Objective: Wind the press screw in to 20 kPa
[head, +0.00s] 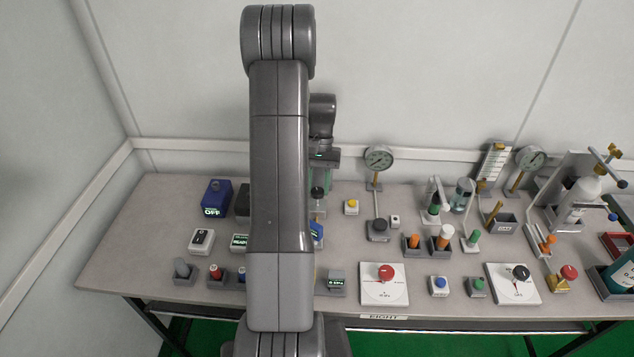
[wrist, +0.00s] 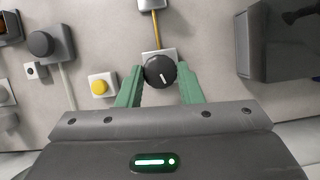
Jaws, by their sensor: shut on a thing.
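In the wrist view a round black knob (wrist: 160,73) with a white pointer line stands on a small pale base (wrist: 152,55), and a yellow rod (wrist: 147,5) runs out from that base. My gripper (wrist: 160,85) has its green fingers on both sides of the knob, shut on it. In the head view the knob (head: 317,192) shows small and dark below my gripper (head: 318,180), partly hidden by my arm. A small grey box (head: 337,283) at the front edge has a green display, too small to read for sure.
A yellow button (head: 351,206) and a dark round knob (head: 378,229) stand to the right. A dial gauge (head: 378,158) on a stalk is behind them. A dark box (wrist: 280,40) stands beside the knob, and several other testers crowd the table.

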